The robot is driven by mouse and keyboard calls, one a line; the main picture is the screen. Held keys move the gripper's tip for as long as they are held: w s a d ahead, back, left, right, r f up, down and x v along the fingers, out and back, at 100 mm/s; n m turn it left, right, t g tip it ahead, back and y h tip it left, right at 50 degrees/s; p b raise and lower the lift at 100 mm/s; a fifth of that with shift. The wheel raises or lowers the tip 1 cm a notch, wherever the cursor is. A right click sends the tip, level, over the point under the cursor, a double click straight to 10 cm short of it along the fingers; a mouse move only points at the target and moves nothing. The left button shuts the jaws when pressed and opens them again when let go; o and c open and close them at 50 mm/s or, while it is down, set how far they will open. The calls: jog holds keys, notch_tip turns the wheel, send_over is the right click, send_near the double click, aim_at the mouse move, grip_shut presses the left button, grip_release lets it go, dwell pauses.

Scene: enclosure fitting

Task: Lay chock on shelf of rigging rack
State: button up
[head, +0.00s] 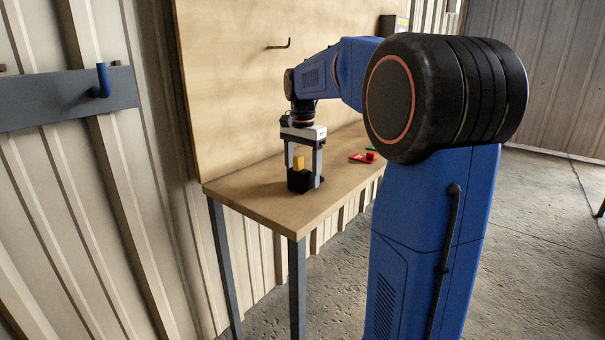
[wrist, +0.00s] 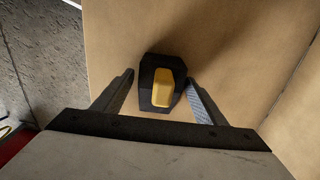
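The chock (head: 299,180) is a black block with a yellow top part, standing on the wooden bench (head: 255,205) near its front end. In the wrist view the chock (wrist: 147,73) lies between the two fingers. My gripper (head: 306,181) points down over it, with one finger on each side; the wrist view shows the same gripper (wrist: 160,78). A narrow gap shows between the left finger and the chock; the right finger is very close to its side. The fingers look open around it. I cannot identify a rigging rack or its shelf in either view.
A red item (head: 363,157) with a small green part lies farther along the bench. A wooden back panel (head: 235,90) with a dark hook (head: 280,45) rises behind the bench. A grey rail (head: 60,100) with a blue hook is on the left wall. Concrete floor is open at right.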

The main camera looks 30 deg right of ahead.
jog(key=shift+r, duration=0.1)
notch_tip(320, 180, up, 12)
dwell(0.5)
jog(key=shift+s, duration=0.1)
jog(key=s+a+f+n, duration=0.2)
jog(key=s+a, duration=0.1)
jog(key=s, duration=0.2)
jog(key=s+a+f+n+t, duration=0.1)
jog(key=s+a+f+n, duration=0.1)
jog(key=s, duration=0.3)
jog(key=s+a+f+n+t, duration=0.1)
jog(key=s+a+f+n, duration=0.1)
jog(key=s+a+f, duration=0.1)
jog(key=shift+s+a+f+n, duration=0.2)
jog(key=shift+s+a, duration=0.2)
jog(key=shift+s, duration=0.05)
jog(key=shift+s+a+f+n, duration=0.2)
jog(key=shift+s+a, duration=0.2)
jog(key=shift+s, duration=0.05)
jog(key=s+a+f+n+t, duration=0.1)
jog(key=s+a+f+n, duration=0.1)
jog(key=s+f, duration=0.5)
jog(key=s+a+f+n+t, duration=0.1)
jog(key=s+a+f+n, duration=0.2)
jog(key=s+f+n, duration=0.2)
notch_tip(320, 180, down, 4)
jog(key=s, duration=0.3)
jog(key=shift+t, duration=0.4)
jog(key=shift+a, duration=0.1)
